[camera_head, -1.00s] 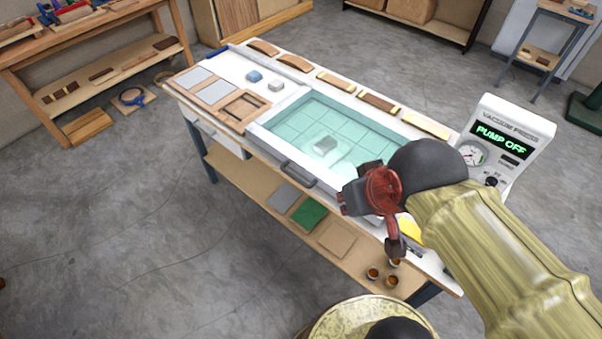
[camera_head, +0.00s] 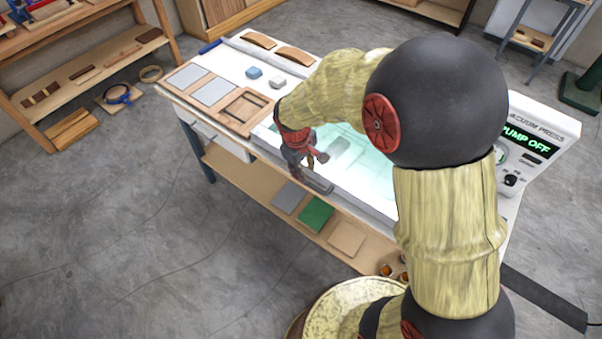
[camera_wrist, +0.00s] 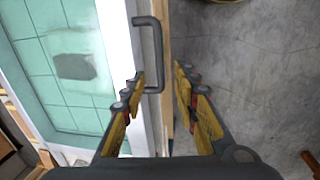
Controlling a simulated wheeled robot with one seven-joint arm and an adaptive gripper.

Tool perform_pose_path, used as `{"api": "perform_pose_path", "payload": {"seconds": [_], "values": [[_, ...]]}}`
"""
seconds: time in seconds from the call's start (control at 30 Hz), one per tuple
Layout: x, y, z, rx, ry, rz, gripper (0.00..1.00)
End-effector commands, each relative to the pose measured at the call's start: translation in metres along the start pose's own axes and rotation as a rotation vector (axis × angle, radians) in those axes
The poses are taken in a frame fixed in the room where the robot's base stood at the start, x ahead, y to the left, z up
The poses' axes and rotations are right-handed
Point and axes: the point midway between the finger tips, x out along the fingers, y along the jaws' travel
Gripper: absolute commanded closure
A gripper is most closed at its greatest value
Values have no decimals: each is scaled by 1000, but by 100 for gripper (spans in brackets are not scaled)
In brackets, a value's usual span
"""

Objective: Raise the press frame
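The press frame (camera_head: 352,203) is a pale rim around a teal gridded window, lying flat in the white bench top; in the wrist view its edge (camera_wrist: 118,60) runs along the left. A grey block shows under the window (camera_wrist: 75,66). The dark bar handle (camera_wrist: 158,45) sits on the frame's front edge. My gripper (camera_head: 308,168) is over that front edge. In the wrist view my gripper (camera_wrist: 160,76) is open, its two fingers apart, with the handle's near end close to the left finger. I cannot tell whether they touch. My arm hides the frame's right part.
The vacuum press box (camera_head: 540,140) at the right reads "PUMP OFF". Curved wood pieces (camera_head: 259,41), two small blocks (camera_head: 254,73) and flat panels (camera_head: 212,92) lie on the bench. A lower shelf (camera_head: 240,178) holds flat sheets. The floor in front is clear.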

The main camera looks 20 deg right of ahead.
Motion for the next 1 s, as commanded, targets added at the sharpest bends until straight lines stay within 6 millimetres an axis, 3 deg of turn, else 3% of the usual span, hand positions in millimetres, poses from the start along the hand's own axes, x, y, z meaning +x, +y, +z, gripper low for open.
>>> {"api": "perform_pose_path", "payload": {"seconds": [0.17,0.6,1.0], "values": [[8,2,-3,-45,13,7,70],[69,2,-3,-43,12,6,70],[77,2,-3,-42,13,7,70]]}}
